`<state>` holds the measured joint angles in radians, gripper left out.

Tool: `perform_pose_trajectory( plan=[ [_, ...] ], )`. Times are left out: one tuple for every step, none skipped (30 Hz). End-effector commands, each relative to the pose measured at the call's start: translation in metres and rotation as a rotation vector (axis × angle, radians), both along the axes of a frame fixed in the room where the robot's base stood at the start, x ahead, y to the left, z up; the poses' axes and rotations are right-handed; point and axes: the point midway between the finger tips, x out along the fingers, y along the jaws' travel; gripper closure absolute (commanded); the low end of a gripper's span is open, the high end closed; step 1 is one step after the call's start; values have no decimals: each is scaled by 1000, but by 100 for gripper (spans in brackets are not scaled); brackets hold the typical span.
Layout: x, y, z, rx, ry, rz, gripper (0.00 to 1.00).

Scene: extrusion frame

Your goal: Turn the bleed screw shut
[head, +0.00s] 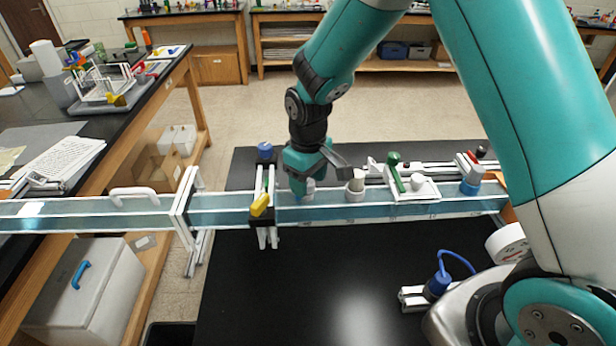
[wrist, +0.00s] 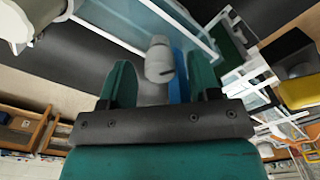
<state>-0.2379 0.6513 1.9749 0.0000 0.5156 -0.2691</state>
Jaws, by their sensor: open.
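The bleed screw looks to be the pale grey round knob with a slot in its head (wrist: 159,62), seen in the wrist view between my two teal fingers. My gripper (wrist: 163,78) is open, with one finger on each side of the knob. I see a gap on both sides, and cannot tell how deep the knob sits between the fingers. In the head view my gripper (head: 301,178) points down over the long blue clear-walled channel (head: 410,210). A pale bit of the knob (head: 309,186) shows beside the fingers; the rest is hidden.
A second pale cylinder (head: 356,186) stands just right of my gripper. A clamp with a yellow lever (head: 260,205) and blue knob (head: 265,150) is close on the left. A green-handled valve (head: 395,172) stands further right.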

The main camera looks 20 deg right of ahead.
Motion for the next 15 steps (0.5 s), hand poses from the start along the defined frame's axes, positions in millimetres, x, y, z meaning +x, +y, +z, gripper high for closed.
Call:
perform_pose_trajectory(
  plan=[
    [-1, 0, -3, 0, 2, 0, 43],
    [0, 0, -5, 0, 1, 0, 43],
    [0, 0, -7, 0, 0, 0, 43],
    [0, 0, -7, 0, 0, 0, 43],
    [0, 0, -8, 0, 0, 0, 43],
    [0, 0, -8, 0, 0, 0, 43],
    [0, 0, -9, 0, -1, 0, 43],
    [0, 0, -9, 0, -1, 0, 43],
    [0, 0, -9, 0, -1, 0, 43],
    [0, 0, -9, 0, -1, 0, 43],
    [0, 0, -9, 0, -1, 0, 43],
    [0, 0, -8, 0, 0, 0, 46],
    [0, 0, -8, 0, -1, 0, 53],
    [0, 0, -8, 0, 0, 0, 60],
    [0, 0, -8, 0, 0, 0, 69]
  ],
)
